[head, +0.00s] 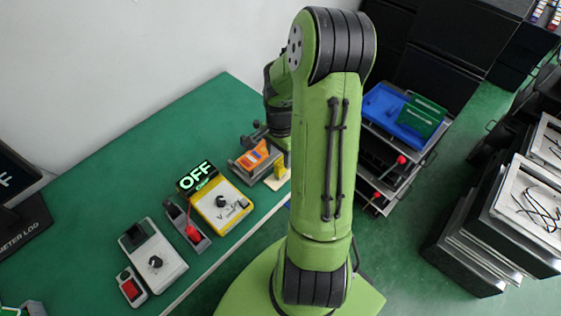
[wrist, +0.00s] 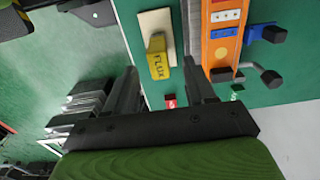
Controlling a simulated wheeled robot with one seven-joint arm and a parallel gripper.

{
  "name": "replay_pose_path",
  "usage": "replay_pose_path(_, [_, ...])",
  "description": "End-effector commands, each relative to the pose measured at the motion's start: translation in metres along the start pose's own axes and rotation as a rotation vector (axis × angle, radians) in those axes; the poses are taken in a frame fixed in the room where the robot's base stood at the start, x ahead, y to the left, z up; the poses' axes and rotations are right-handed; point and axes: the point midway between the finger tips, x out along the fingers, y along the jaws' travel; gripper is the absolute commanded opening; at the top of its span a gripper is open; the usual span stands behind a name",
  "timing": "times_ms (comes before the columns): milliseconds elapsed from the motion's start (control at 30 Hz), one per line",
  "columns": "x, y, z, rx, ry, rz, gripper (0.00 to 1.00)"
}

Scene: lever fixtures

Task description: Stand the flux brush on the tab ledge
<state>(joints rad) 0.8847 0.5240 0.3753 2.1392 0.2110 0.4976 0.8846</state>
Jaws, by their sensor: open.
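A yellow piece lettered FLUX (wrist: 158,64), which I take as the flux brush, shows in the wrist view on a cream plate (wrist: 153,22). In the head view the yellow piece (head: 281,170) is small, at the bench edge beside my arm. My gripper (wrist: 159,70) is open, its two dark fingers on either side of the yellow piece in the picture. Nothing is held, and I cannot tell how far off the piece is. My arm hides the fingertips in the head view. I cannot pick out the tab ledge with certainty; the cream plate may be it.
An orange unit in a grey fixture (head: 254,157) stands close to the yellow piece. A yellow meter (head: 221,207), a red-knobbed lever (head: 192,232) and a grey box (head: 153,255) stand farther left on the green bench. A cart with a blue tray (head: 397,112) stands right.

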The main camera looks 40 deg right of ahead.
Motion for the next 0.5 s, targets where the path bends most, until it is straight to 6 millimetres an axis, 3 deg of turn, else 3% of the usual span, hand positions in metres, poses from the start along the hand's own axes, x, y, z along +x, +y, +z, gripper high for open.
replay_pose_path(33, [-0.018, -0.001, -0.001, 0.000, 0.005, -0.003, 0.55])
replay_pose_path(133, [-0.041, 0.000, -0.001, 0.000, 0.004, -0.003, 0.55])
replay_pose_path(367, [-0.068, -0.001, 0.004, -0.024, 0.008, -0.003, 0.55])
replay_pose_path(500, [-0.110, -0.003, 0.037, -0.253, 0.085, -0.037, 0.55])
